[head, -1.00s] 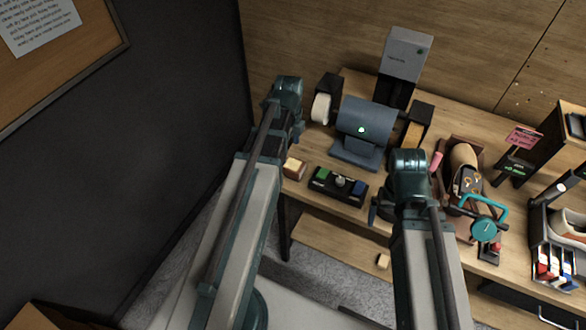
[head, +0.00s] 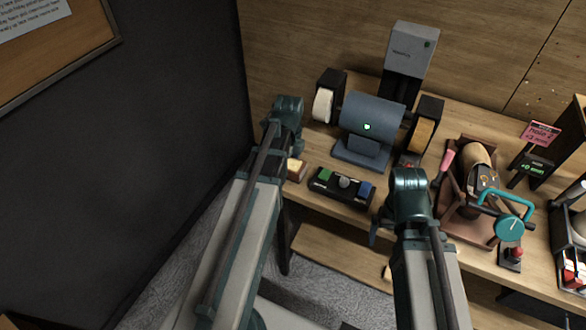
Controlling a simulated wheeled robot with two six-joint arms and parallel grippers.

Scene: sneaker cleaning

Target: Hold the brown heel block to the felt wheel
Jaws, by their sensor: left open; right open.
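A bench grinder (head: 368,125) stands on the bench with a pale, felt-looking wheel (head: 324,105) on its left and a tan wheel (head: 423,134) on its right. A small brown block with a pale top (head: 297,169) lies at the bench's front left; I cannot tell for sure that it is the heel block. My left gripper (head: 296,148) is open, above and just behind that block, its fingers mostly hidden by the arm. My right gripper (head: 378,230) is open and empty at the bench's front edge, right of the control box.
A black control box (head: 342,187) with green and blue parts sits before the grinder. A brown cradle (head: 467,232) holding a shoe form stands right, beside a teal-handled gauge (head: 509,228). Another small block (head: 387,272) is low down, partly hidden by my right arm. A dark wall is left.

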